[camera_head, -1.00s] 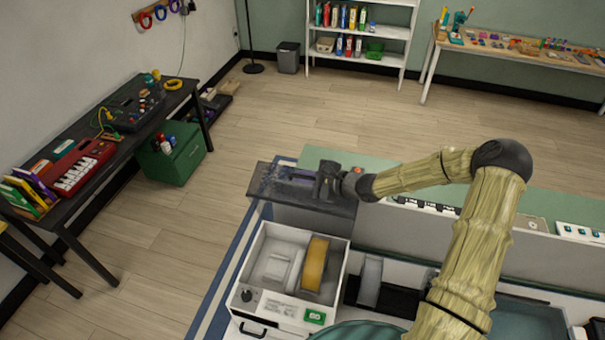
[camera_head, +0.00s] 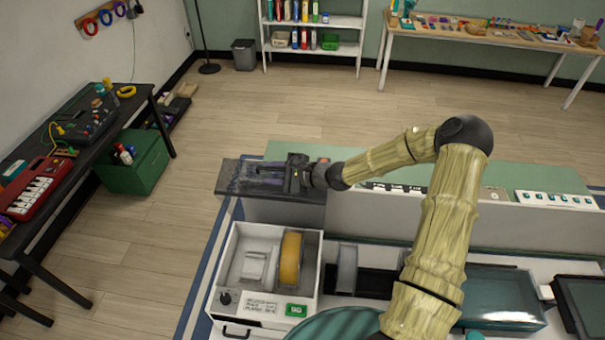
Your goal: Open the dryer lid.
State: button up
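The dryer (camera_head: 222,315) is a white box at the lower middle, with a dial and a green display on its front. Its top is open, and a yellow spool (camera_head: 289,262) and a pale inner part show inside. The dryer lid (camera_head: 235,180), a dark smoky panel, stands raised at the back of the box, clear of the opening. My gripper (camera_head: 268,170) is at the lid's upper part, its dark fingers pointing left over the panel. Whether they touch it, and how wide they are apart, is too dark and small to tell.
Right of the dryer are a teal-topped unit (camera_head: 500,290) and a dark panel (camera_head: 590,300) on the white bench. A low grey divider (camera_head: 400,225) runs behind them. A table (camera_head: 60,225) with a red keyboard stands at left. The wooden floor between is clear.

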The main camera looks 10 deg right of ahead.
jog(key=b+v, duration=0.3)
jog(key=v, duration=1.3)
jog(key=shift+s+d, duration=0.1)
jog(key=shift+d, duration=0.15)
